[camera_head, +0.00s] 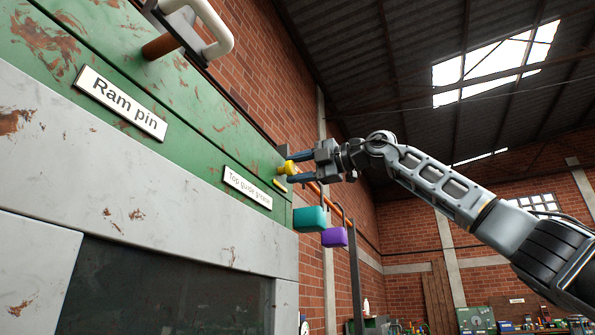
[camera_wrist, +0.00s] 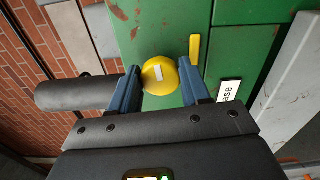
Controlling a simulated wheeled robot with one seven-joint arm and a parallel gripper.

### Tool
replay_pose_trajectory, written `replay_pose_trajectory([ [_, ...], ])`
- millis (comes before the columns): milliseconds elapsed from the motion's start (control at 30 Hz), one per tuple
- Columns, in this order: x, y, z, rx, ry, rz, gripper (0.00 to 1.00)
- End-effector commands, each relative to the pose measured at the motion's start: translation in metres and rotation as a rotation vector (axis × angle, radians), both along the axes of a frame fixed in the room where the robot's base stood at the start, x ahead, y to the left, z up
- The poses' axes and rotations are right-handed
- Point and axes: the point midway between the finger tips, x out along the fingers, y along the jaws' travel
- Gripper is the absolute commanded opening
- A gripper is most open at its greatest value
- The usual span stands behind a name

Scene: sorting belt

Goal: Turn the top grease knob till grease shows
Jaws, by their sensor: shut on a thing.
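The yellow grease knob (camera_head: 287,168) sits on the green machine face near its right edge, just above the "Top guide grease" label (camera_head: 247,187). My gripper (camera_head: 294,169) reaches in from the right and is shut on the knob. In the wrist view the round yellow knob (camera_wrist: 161,75), with a white mark on its face, lies between the two blue fingertips (camera_wrist: 160,86). A yellow strip (camera_wrist: 194,50) is fixed to the green panel beside the knob; it also shows below the knob in the head view (camera_head: 280,185). I cannot make out any grease.
A "Ram pin" label (camera_head: 121,102) and a white handle (camera_head: 205,28) are at the upper left. A teal block (camera_head: 309,219) and a purple block (camera_head: 334,237) hang below my gripper. In the wrist view a dark cylinder (camera_wrist: 75,94) lies close to the left finger.

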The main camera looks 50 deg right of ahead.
Motion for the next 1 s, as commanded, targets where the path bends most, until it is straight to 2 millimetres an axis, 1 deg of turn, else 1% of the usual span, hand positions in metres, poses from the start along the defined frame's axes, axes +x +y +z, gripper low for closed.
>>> replay_pose_trajectory([
  [533,-0.0001,-0.0023,0.0004,0.023,0.006,-0.004,0.16],
  [567,-0.0001,-0.0023,0.0004,0.023,0.006,-0.004,0.49],
  [600,-0.0001,-0.0023,0.0004,0.023,0.007,-0.004,0.53],
  [767,-0.0001,-0.0014,0.0001,0.022,0.007,-0.002,0.69],
  [800,-0.0001,-0.0012,0.0001,0.022,0.007,-0.002,0.70],
  [1000,0.0000,-0.0009,0.0001,0.022,0.008,-0.001,0.70],
])
